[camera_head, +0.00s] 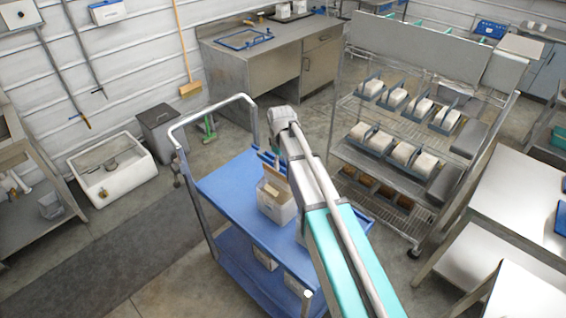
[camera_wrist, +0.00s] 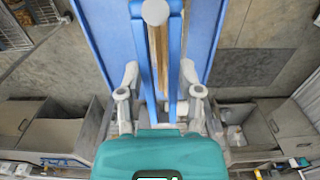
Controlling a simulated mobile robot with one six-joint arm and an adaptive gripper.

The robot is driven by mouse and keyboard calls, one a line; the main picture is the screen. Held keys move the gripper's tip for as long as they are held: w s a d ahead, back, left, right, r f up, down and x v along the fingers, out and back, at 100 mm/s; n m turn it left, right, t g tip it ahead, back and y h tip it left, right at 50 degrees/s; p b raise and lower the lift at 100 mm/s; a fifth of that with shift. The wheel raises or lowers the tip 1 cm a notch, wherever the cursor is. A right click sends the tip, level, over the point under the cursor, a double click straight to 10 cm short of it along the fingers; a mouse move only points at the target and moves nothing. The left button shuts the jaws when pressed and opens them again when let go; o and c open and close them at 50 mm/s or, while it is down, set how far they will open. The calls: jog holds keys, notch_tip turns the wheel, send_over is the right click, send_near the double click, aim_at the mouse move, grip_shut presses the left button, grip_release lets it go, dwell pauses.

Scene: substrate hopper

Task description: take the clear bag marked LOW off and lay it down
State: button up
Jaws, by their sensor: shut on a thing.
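My gripper (camera_head: 268,160) is over the blue cart, close above a pale open box (camera_head: 277,209) with brown upright pieces in it. In the wrist view, the blue fingers of my gripper (camera_wrist: 160,60) are shut on a narrow thing. A pale rod with a round end (camera_wrist: 155,13) and a brown strip (camera_wrist: 163,50) show between the fingers; I cannot tell which is gripped. I cannot make out a clear bag or the word LOW in either view.
The blue cart (camera_head: 232,183) has clear room on its top at the left and a rail at its far end. A wire rack (camera_head: 345,150) with rows of pale blocks stands to the right. A steel table (camera_head: 520,195) is at the right edge. A white tub (camera_head: 112,170) stands left.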

jog(key=shift+r, duration=0.15)
dwell(0.3)
notch_tip(320, 180, up, 7)
jog(key=p, duration=0.7)
dwell(0.7)
jog(key=shift+s+f, duration=0.1)
jog(key=shift+f, duration=0.1)
